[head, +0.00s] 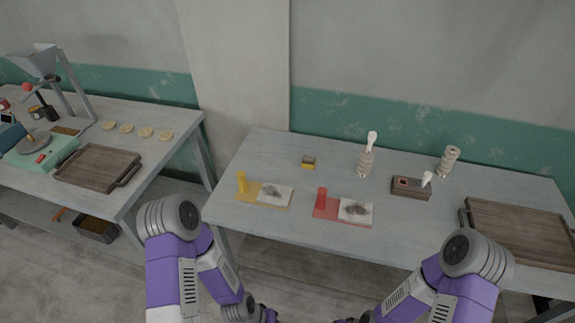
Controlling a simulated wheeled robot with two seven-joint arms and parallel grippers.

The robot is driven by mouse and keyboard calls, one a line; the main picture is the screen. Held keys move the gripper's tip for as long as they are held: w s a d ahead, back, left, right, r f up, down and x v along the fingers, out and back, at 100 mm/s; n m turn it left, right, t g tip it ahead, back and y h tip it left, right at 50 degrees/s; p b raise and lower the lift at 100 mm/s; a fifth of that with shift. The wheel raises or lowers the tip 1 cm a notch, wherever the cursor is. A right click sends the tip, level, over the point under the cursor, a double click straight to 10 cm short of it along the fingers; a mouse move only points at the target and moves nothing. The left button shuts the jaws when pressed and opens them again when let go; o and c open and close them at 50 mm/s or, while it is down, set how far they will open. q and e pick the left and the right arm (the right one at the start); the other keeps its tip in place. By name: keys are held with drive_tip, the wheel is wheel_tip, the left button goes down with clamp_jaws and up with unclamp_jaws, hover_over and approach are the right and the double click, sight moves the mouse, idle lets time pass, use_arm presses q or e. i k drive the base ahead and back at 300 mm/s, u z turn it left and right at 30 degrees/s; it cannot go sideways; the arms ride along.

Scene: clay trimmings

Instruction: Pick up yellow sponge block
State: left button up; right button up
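The sponge block (308,163), small with a yellow lower part and a darker brownish top, sits toward the back left of the grey table (330,150). Nothing touches it. My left gripper (267,314) is low at the bottom edge of the head view, below and in front of the table, well apart from the block. My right gripper (345,320) barely shows at the bottom edge, also far from the block. Both are small, dark and partly cut off, so their finger openings cannot be made out.
A yellow mat (250,190) with a yellow cylinder (241,182) and a red mat (330,209) with a red cylinder (321,198) lie in front of the block.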

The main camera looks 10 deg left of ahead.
sight(308, 163)
drive_tip(key=u, duration=0.85)
drive_tip(key=i, duration=0.4)
